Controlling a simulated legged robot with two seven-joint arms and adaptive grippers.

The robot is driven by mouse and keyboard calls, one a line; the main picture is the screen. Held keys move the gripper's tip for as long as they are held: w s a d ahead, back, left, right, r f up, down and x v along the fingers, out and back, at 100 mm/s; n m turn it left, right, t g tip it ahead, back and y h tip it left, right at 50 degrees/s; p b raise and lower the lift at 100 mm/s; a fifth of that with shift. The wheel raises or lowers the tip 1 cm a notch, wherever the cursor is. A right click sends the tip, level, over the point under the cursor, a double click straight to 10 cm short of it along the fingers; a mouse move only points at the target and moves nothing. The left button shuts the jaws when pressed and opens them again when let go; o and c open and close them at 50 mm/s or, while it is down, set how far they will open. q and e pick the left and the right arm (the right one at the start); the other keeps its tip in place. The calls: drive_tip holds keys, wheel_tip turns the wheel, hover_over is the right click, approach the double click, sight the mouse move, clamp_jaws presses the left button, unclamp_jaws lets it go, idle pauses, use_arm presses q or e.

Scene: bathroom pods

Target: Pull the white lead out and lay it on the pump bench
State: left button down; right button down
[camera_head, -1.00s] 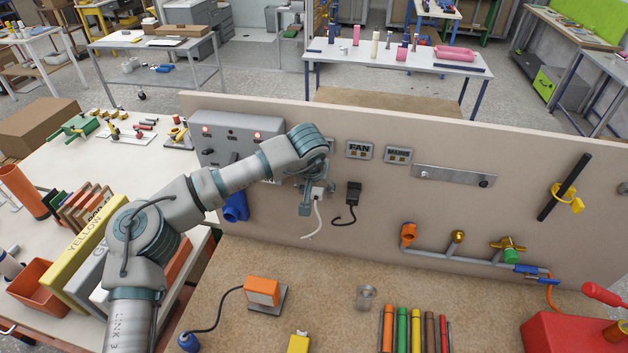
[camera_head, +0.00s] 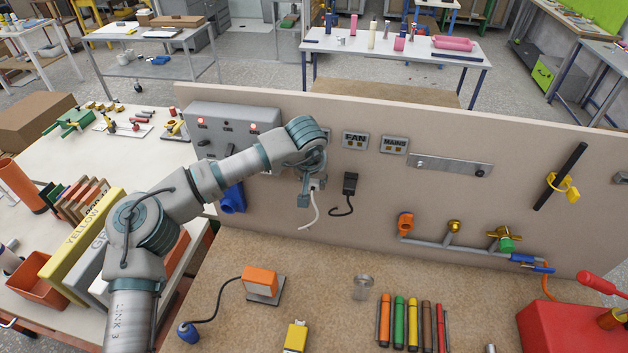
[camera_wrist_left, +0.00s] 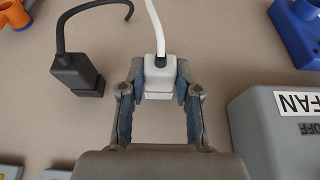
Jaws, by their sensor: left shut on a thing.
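The white lead (camera_head: 316,214) hangs in front of the beige upright board, its cord curving down to the lower left. In the left wrist view its white plug (camera_wrist_left: 160,80) sits between the two fingers of my left gripper (camera_wrist_left: 160,92), which is shut on it. In the head view the left gripper (camera_head: 309,190) is close to the board, left of a black plug (camera_head: 350,184) with a short black cord. I cannot tell whether the white plug is still seated in the board. The brown bench top (camera_head: 330,265) lies below the board. My right gripper is not in view.
A red box (camera_head: 570,335) is at right. Pipes with valves (camera_head: 450,242) run along the board. Bare bench lies below the white cord.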

use_arm(q)
drive_tip(key=shift+s+f, duration=0.1)
drive_tip(key=shift+s, duration=0.3)
drive_tip(key=shift+s+a, duration=0.1)
drive_tip(key=shift+s, duration=0.1)
idle(0.6)
drive_tip(key=shift+s+a+b, duration=0.15)
drive_tip(key=shift+s+b, duration=0.25)
drive_tip(key=shift+s, duration=0.4)
drive_tip(key=shift+s+a+b, duration=0.15)
drive_tip(key=shift+s+b, duration=0.2)
drive_tip(key=shift+s, duration=0.45)
